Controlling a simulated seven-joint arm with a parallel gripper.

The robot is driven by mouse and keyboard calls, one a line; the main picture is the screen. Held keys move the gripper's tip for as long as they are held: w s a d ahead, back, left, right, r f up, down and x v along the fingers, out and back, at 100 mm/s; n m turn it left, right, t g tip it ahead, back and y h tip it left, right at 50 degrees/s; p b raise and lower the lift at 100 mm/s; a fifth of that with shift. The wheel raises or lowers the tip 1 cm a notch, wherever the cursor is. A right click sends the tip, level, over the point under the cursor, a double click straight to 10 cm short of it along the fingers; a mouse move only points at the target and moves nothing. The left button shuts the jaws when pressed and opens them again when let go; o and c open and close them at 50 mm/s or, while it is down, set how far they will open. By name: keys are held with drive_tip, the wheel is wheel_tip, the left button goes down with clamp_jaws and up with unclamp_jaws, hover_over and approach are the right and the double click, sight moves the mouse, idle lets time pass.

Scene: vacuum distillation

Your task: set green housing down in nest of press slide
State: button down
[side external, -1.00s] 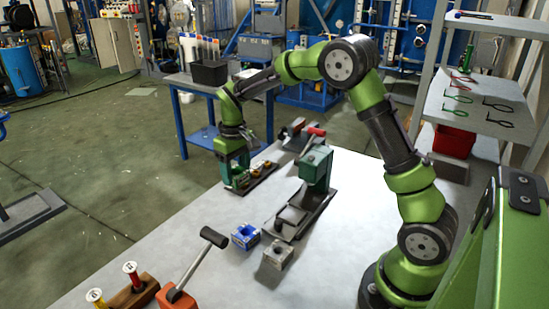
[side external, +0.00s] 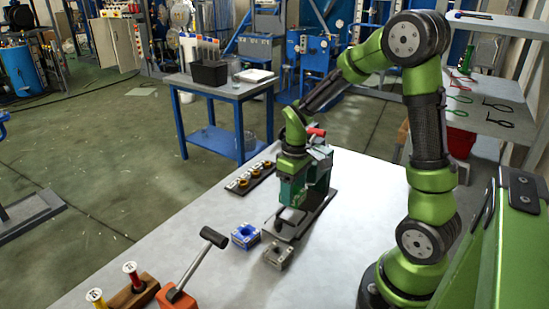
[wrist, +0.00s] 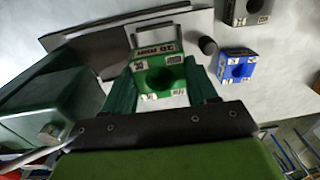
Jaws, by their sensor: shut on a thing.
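My gripper (side external: 288,192) is shut on the green housing, over the front part of the press. In the wrist view, the green housing (wrist: 163,88), a block with a round hole and white labels, sits between the fingers of my gripper (wrist: 162,90). The press (side external: 321,172) is green with a red-tipped lever and stands on a dark base (side external: 312,224); it also shows at the left of the wrist view (wrist: 50,95). The slide's nest is mostly hidden behind the gripper and housing. I cannot tell whether the housing touches it.
A blue housing (side external: 245,236) and a grey housing (side external: 278,256) stand in front of the press base. The table's left middle is clear.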

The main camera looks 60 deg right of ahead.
sight(292, 216)
drive_tip(key=shift+f, duration=2)
drive_tip(key=shift+f, duration=0.55)
drive_tip(key=shift+c, duration=1.2)
unclamp_jaws()
drive_tip(key=shift+o, duration=1.2)
drive_tip(key=shift+r, duration=0.1)
drive_tip(key=shift+r, duration=3.4)
